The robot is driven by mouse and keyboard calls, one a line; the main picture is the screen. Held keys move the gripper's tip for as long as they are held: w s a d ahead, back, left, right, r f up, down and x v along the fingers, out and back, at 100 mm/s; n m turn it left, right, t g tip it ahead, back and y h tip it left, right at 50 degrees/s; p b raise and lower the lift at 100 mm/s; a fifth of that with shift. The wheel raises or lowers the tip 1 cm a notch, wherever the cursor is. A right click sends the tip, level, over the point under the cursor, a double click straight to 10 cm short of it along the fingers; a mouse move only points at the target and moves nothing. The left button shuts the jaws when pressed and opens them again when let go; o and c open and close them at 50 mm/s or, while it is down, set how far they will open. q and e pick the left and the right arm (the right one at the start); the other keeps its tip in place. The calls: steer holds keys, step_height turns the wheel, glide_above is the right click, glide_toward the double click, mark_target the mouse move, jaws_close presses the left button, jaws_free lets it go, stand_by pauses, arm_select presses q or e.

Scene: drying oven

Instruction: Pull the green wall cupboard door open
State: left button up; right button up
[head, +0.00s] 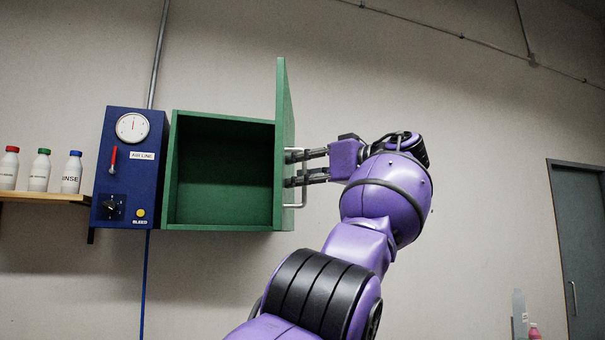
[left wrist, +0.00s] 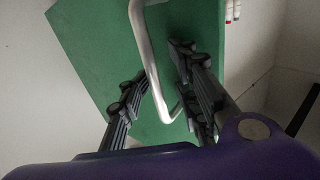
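The green wall cupboard (head: 224,228) hangs on the wall with its front uncovered, and its dark inside looks empty. Its green door (head: 284,100) stands swung out at the cupboard's right side, seen almost edge-on. A silver bar handle (head: 302,190) is on the door's right-hand face. My left gripper (head: 292,169) is at the handle, its fingers pointing at the door. In the left wrist view, the handle (left wrist: 144,45) runs between the spread fingers of the left gripper (left wrist: 154,74), with gaps visible beside it. My right gripper is not in view.
A blue air-line box (head: 125,170) with a gauge is mounted just left of the cupboard. Several bottles (head: 39,172) stand on a wooden shelf (head: 45,197) at the far left. A grey door (head: 583,235) is at the far right.

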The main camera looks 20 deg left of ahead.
arm_select(q)
steer(key=v, duration=1.2)
steer(key=shift+d, duration=0.1)
